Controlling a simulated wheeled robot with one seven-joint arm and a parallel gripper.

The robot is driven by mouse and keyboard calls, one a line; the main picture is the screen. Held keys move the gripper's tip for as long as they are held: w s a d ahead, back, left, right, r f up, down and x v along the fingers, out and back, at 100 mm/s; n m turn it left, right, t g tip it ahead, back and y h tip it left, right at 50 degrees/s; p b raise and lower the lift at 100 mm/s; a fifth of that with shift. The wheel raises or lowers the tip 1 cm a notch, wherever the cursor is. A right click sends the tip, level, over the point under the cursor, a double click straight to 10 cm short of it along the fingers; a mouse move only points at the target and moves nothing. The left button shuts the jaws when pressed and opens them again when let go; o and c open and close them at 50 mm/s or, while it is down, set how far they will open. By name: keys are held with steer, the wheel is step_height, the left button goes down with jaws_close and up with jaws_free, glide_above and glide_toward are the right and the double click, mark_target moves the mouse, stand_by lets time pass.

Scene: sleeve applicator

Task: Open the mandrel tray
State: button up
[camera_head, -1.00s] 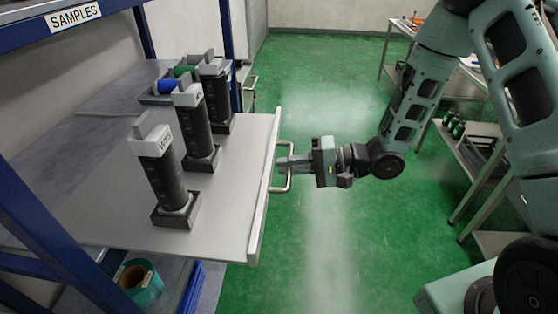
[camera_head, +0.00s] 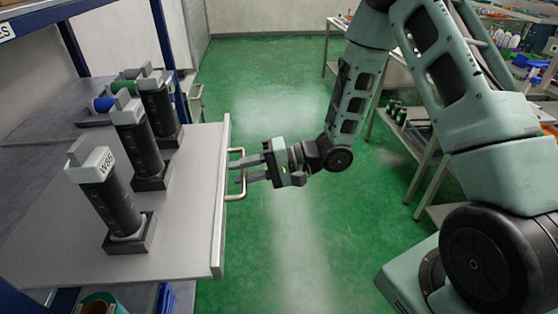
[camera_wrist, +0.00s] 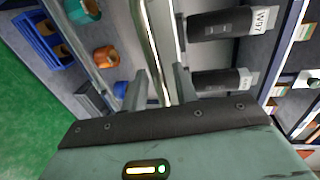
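The mandrel tray (camera_head: 190,232) is a light grey sliding board, pulled out from the blue shelf rack. Its pale front lip carries a metal bar handle (camera_head: 236,195). Several dark mandrels with grey tops, such as the front one (camera_head: 110,205), stand in black square bases on it. My gripper (camera_head: 240,171) is at the handle, with its two fingers spread apart around the bar. In the wrist view the fingers (camera_wrist: 162,85) also stand apart, with the tray's front edge between and beyond them. Exact finger contact with the bar cannot be told.
Blue and green rolls (camera_head: 103,104) lie behind the mandrels. A teal roll (camera_head: 98,303) sits on the shelf below the tray. Side tables (camera_head: 385,138) stand at the right. The green floor (camera_head: 255,95) in front of the tray is clear.

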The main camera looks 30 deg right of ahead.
steer(key=b+v, duration=0.1)
steer(key=v, duration=1.6)
steer(key=shift+d+b, duration=0.2)
steer(key=shift+b, duration=0.2)
steer(key=shift+a, duration=0.1)
